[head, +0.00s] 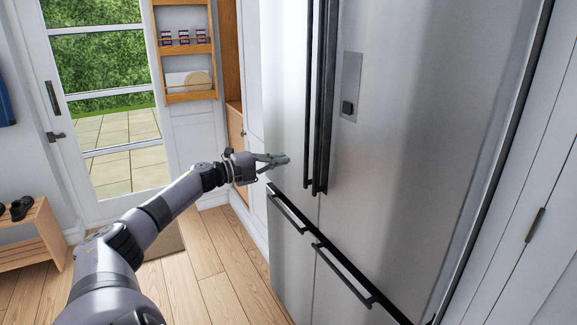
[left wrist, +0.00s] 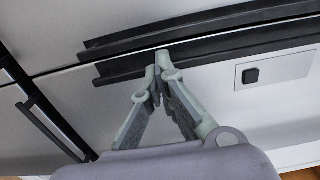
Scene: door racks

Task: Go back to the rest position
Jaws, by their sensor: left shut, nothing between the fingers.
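My left gripper (head: 282,160) is at the end of my outstretched left arm, in front of the steel fridge (head: 420,130). In the left wrist view its fingertips (left wrist: 157,72) meet and hold nothing. There they overlap the lower edge of the long black fridge door handles (left wrist: 200,40); I cannot tell whether they touch. In the head view the fingertips are left of these upright handles (head: 320,100). The fridge doors and drawers look closed. My right gripper is not in view.
A glazed door (head: 100,100) stands at the back left. A wooden rack (head: 187,97) with small jars hangs on a narrow door beside it. A low wooden bench (head: 35,235) with shoes is at the far left. Wooden floor (head: 215,270) is clear left of the fridge.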

